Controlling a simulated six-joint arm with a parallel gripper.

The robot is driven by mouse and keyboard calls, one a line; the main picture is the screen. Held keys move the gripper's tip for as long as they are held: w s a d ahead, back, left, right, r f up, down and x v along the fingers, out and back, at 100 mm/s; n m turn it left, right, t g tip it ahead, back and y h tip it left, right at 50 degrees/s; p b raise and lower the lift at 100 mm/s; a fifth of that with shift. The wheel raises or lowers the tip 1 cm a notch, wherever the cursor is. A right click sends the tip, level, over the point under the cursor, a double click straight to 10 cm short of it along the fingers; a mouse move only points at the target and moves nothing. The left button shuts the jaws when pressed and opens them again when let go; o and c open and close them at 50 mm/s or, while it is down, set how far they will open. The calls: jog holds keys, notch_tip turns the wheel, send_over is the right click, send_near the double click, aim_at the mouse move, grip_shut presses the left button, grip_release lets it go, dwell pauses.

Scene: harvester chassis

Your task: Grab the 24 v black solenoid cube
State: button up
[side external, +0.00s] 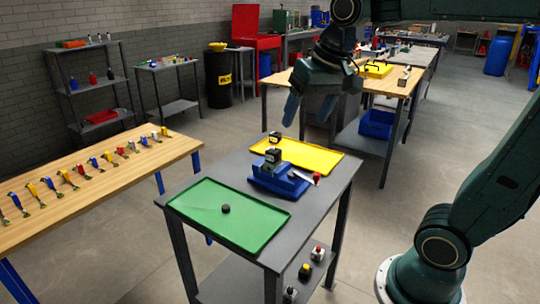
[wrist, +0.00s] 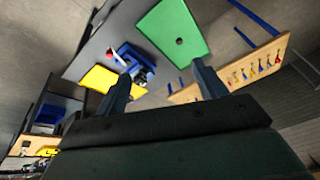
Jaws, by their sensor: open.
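Two small black cubes with pale markings show in the side external view. One black cube (side external: 274,156) sits on the blue fixture (side external: 278,180); the other, smaller-looking black cube (side external: 275,137) is at the far left part of the yellow tray (side external: 312,156). I cannot read any voltage label. My gripper (side external: 306,110) is above and behind the yellow tray, open and empty, with its fingers pointing down. In the wrist view my gripper (wrist: 161,72) has its fingers wide apart. There the blue fixture (wrist: 128,58) lies beyond the left finger, which partly hides the dark parts beside it.
A green tray (side external: 202,214) with a small black disc (side external: 226,209) lies at the near end of the grey table (side external: 270,246). A red knob (side external: 317,176) stands right of the fixture. A wooden bench (side external: 100,175) with several coloured tools is left.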

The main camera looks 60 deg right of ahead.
jog(key=w+d+m+g, duration=0.1)
jog(key=w+d+m, duration=0.35)
jog(key=w, duration=0.45)
jog(key=m+g, duration=0.3)
jog(key=m, duration=0.5)
send_over(274, 150)
notch_tip(274, 150, down, 12)
jog(key=shift+f+y, duration=0.25)
jog(key=shift+y, duration=0.05)
jog(key=shift+w, duration=0.1)
jog(key=shift+f, duration=4.35)
jog(key=shift+f, duration=0.1)
jog(key=shift+d+f, duration=0.1)
jog(key=shift+f, duration=2.4)
